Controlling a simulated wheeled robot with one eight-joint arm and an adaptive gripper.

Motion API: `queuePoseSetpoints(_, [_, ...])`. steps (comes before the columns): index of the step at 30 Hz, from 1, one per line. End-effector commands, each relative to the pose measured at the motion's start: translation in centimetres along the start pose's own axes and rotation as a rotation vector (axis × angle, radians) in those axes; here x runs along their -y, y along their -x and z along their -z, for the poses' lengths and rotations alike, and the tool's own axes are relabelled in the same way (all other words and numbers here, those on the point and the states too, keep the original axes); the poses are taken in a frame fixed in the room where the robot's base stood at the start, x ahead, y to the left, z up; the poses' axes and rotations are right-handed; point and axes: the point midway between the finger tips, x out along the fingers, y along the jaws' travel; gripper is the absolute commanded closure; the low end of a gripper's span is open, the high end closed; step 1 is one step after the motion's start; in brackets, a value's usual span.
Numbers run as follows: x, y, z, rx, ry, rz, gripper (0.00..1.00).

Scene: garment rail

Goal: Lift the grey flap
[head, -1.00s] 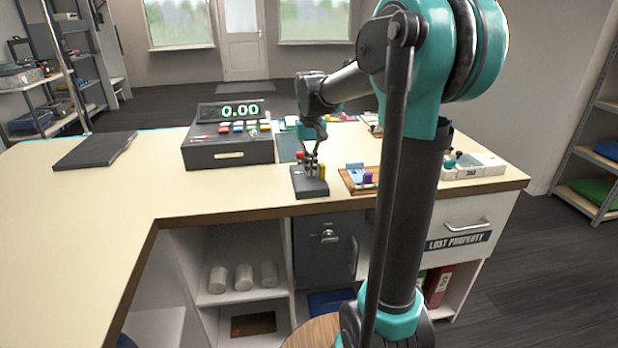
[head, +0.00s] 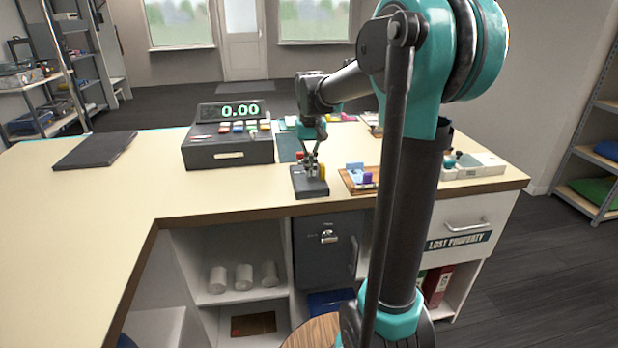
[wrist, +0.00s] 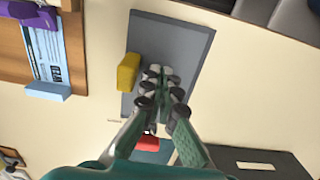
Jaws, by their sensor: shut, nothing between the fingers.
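Two grey things could be the flap, and I cannot tell which it is. A flat dark grey panel (head: 95,149) lies on the left part of the counter. A small dark grey slab (head: 311,188) sits near the counter's front edge, with a yellow block (head: 322,170) and a red piece (head: 299,156) at it. My gripper (head: 311,166) is shut and empty over this small slab. In the wrist view the gripper (wrist: 161,76) covers part of the slab (wrist: 172,42), beside the yellow block (wrist: 128,72). Whether the fingertips touch it is unclear.
A cash register (head: 229,150) stands left of my gripper. A wooden tray (head: 354,183) with blue and purple items is close on the right, and a white tray (head: 480,168) lies farther right. The counter between panel and register is clear.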

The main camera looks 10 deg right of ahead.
Motion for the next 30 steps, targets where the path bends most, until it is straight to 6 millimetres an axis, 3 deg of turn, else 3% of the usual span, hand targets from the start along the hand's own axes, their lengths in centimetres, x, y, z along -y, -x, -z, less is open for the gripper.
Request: queuePoseSetpoints(30, [-3.2, 0.0, 0.0, 0.0, -0.001, -0.001, 1.0])
